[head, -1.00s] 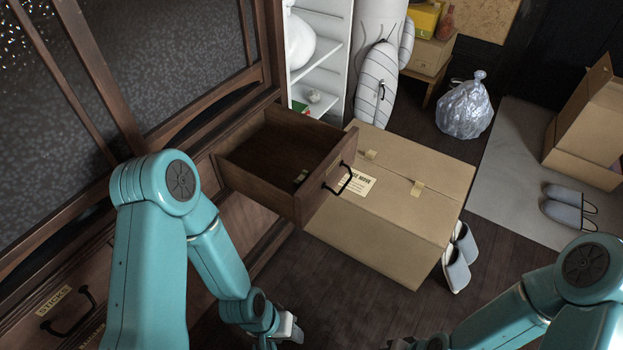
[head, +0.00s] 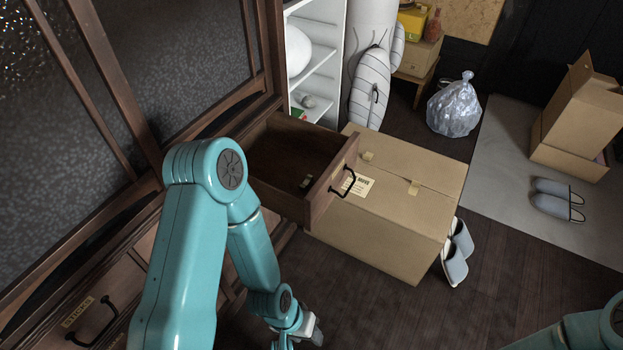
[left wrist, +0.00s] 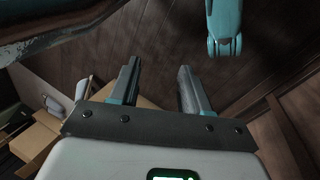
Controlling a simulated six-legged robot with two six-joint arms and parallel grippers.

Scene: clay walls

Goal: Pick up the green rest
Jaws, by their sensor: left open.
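A small pale, slightly greenish piece (head: 306,181) lies on the floor of the open wooden drawer (head: 290,207), near its front board. It is too small to make out its shape, and I cannot be sure it is the green rest. My left gripper (head: 315,332) is low at the bottom of the head view, below and outside the drawer. In the left wrist view its two fingers (left wrist: 158,72) are apart with nothing between them. My right gripper is outside the view; only part of that arm shows at the lower right.
The drawer's black handle (head: 345,183) sticks out at the front. A glass-doored cabinet (head: 75,130) rises at the left. Slippers (head: 455,258) stand beside the box. Dark floor (head: 390,315) in front is clear.

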